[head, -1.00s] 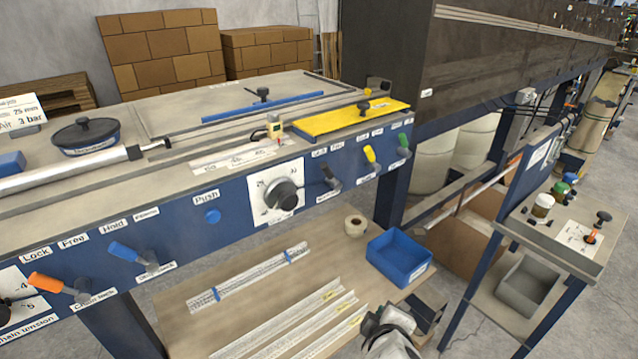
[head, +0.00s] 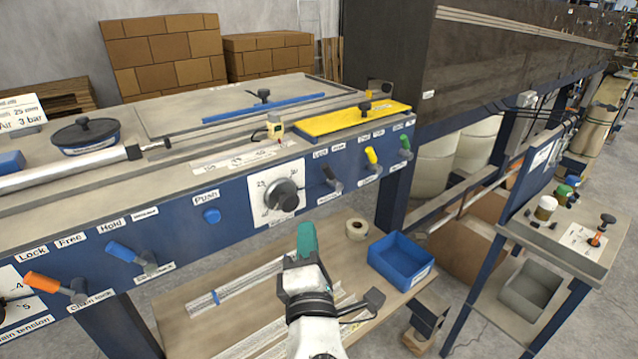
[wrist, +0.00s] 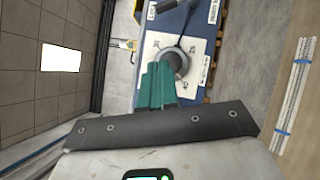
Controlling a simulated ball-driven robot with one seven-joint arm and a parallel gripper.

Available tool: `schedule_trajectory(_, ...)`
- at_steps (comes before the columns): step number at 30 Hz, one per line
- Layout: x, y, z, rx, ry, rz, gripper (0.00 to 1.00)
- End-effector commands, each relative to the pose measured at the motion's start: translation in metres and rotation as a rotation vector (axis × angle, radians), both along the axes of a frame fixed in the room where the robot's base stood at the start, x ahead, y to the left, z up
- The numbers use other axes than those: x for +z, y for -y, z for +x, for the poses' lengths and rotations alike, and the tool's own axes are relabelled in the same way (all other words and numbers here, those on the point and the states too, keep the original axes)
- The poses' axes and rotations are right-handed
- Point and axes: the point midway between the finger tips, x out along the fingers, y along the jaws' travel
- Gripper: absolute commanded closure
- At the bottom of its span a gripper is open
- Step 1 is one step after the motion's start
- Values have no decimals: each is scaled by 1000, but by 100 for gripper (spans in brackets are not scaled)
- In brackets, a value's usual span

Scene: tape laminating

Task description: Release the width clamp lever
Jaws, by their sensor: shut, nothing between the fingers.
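The width clamp lever (head: 332,179) is most likely the short black lever on the blue front panel, under the Lock and Free labels and right of the dial. My gripper (head: 306,238) has teal fingers, pressed together and empty. It is in front of and below the panel, apart from the lever. In the wrist view, the teal fingers (wrist: 158,85) point toward the dial knob (wrist: 174,63) on its white plate.
The large dial knob (head: 282,195) is left of the lever. Yellow (head: 371,157) and green (head: 404,147) levers are to its right. Below are a shelf with strips, a tape roll (head: 356,229) and a blue bin (head: 399,260). The space before the panel is open.

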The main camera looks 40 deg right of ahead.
Motion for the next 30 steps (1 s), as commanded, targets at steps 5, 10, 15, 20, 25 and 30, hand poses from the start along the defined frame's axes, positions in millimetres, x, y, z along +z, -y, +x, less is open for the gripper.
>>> schedule_trajectory(5, 3, 5, 8, -1, 0, 0, 100)
schedule_trajectory(10, 9, 20, 30, -4, 1, 1, 100)
schedule_trajectory(15, 15, 38, 58, -4, 1, 1, 100)
schedule_trajectory(20, 20, 55, 84, -3, 1, 2, 100)
schedule_trajectory(25, 28, 78, 87, -4, -1, 3, 100)
schedule_trajectory(30, 30, 89, 90, -2, 0, 3, 100)
